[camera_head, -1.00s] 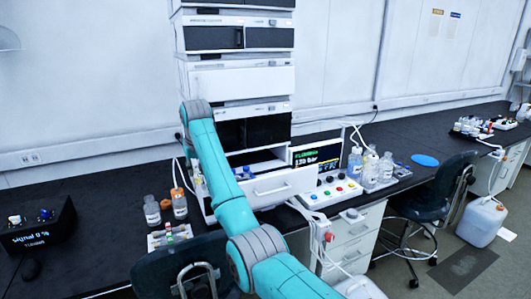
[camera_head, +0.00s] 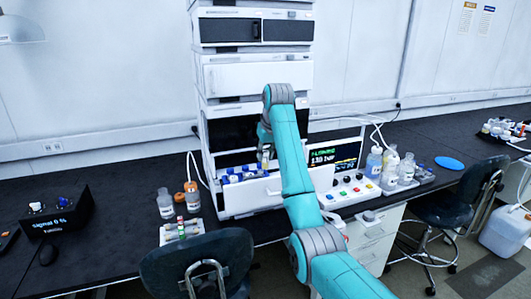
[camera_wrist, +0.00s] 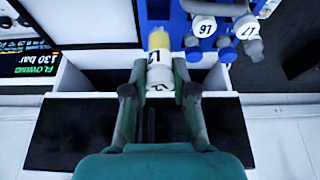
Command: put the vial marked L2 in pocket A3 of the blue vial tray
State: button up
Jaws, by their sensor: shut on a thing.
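My gripper (camera_wrist: 158,88) is shut on a vial (camera_wrist: 158,62) with a white label, yellow contents and a mark that looks like L2 seen upside down. The blue vial tray (camera_wrist: 176,10) is at the top of the wrist view, just beyond the held vial. In the head view the blue tray (camera_head: 232,178) sits in the open drawer of the stack, and my gripper (camera_head: 265,153) is above its right part. The tray's pocket marks cannot be read. Whether the held vial touches the tray cannot be told.
Vials marked L6 (camera_wrist: 203,27) and L7 (camera_wrist: 247,30) stand in the tray to the right of the held vial. The white drawer front (camera_head: 250,195) borders the tray. A control panel (camera_head: 350,190) and bottles (camera_head: 391,165) stand to the right.

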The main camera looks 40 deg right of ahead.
aim_at(267, 167)
jog(key=shift+f, duration=2)
jog(key=shift+f, duration=0.25)
jog(key=shift+s+f, duration=0.1)
jog(key=shift+f, duration=0.75)
jog(key=shift+f, duration=0.5)
jog(key=o, duration=1.4)
jog(key=shift+r, duration=3.5)
